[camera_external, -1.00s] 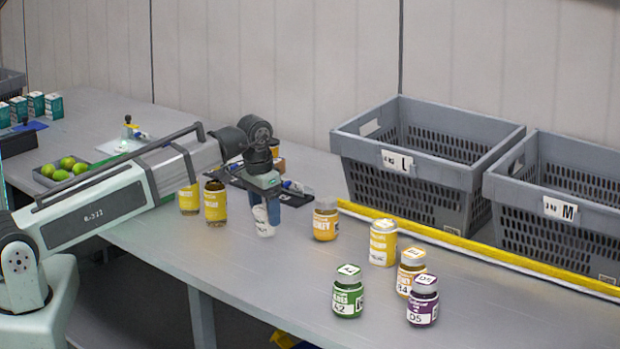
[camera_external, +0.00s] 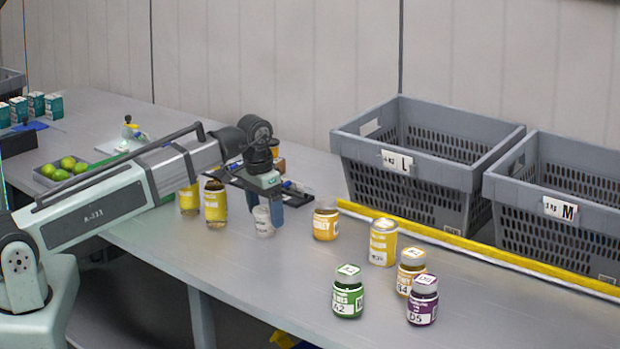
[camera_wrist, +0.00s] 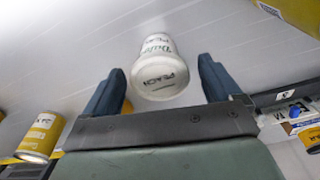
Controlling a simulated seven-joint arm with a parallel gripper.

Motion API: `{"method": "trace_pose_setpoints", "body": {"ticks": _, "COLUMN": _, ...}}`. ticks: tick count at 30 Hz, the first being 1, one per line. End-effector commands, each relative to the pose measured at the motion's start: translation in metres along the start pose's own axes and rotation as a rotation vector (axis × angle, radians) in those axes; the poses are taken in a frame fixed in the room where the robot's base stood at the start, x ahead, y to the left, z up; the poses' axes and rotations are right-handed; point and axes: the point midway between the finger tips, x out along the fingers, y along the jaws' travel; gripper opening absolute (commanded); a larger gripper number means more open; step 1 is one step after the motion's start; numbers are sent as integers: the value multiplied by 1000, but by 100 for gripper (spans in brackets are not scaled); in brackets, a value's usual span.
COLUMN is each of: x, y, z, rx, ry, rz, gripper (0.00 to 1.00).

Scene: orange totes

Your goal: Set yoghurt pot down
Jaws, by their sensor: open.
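The yoghurt pot (camera_external: 262,222) is white with dark lettering and stands upright on the grey table. In the wrist view the yoghurt pot (camera_wrist: 158,68) reads "PEACH" and lies between and just beyond the two blue fingers. My gripper (camera_external: 268,212) is open around the pot's place, its fingers spread. In the wrist view, gaps show between the pot and both fingers of my gripper (camera_wrist: 160,85).
A yellow-labelled jar (camera_external: 326,221) stands close to the right, with another yellow container (camera_external: 382,243) beyond. Yellow jars (camera_external: 215,203) stand to the left. Green (camera_external: 347,292) and purple (camera_external: 422,302) jars stand nearer the front edge. Grey crates (camera_external: 410,200) are behind.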

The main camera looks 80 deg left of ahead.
Motion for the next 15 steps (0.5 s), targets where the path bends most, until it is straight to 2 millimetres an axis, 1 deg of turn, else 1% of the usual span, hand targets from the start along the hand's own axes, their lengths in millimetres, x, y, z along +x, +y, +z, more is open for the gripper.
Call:
{"method": "trace_pose_setpoints", "body": {"ticks": 5, "x": -18, "y": 0, "z": -1, "rx": 0, "ry": 2, "rz": 0, "gripper": 91}}
{"method": "trace_pose_setpoints", "body": {"ticks": 15, "x": -69, "y": 0, "z": -1, "rx": 0, "ry": 2, "rz": 0, "gripper": 91}}
